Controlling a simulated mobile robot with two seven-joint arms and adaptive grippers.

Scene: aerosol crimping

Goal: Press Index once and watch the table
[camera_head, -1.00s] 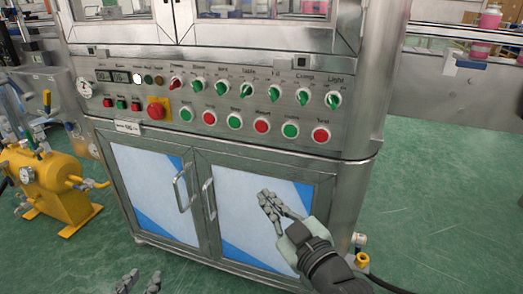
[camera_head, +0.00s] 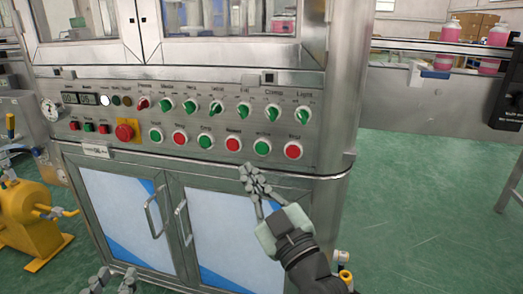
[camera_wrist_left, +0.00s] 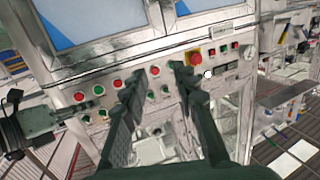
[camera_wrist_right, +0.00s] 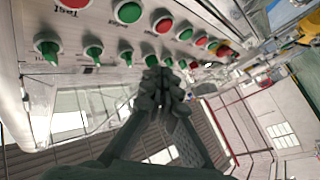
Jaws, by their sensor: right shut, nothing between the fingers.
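The Index button, as far as its blurred label reads, is the green button (camera_head: 262,147) second from the right in the lower row of the panel. It also shows at the top of the right wrist view (camera_wrist_right: 128,12). My right gripper (camera_head: 250,172) is shut and empty, its fingertips just below that button in the head view, apparently apart from the panel. In the right wrist view its fingertips (camera_wrist_right: 161,82) are together. My left gripper (camera_head: 112,277) is low at the bottom edge; its fingers stand apart in the left wrist view (camera_wrist_left: 157,80). The table cannot be made out through the cabinet windows.
A red Test button (camera_head: 293,149) and a red button (camera_head: 233,144) flank the green one. A row of knobs (camera_head: 216,109) sits above. A red emergency stop (camera_head: 124,132) is farther left. Cabinet door handles (camera_head: 184,222) stick out below.

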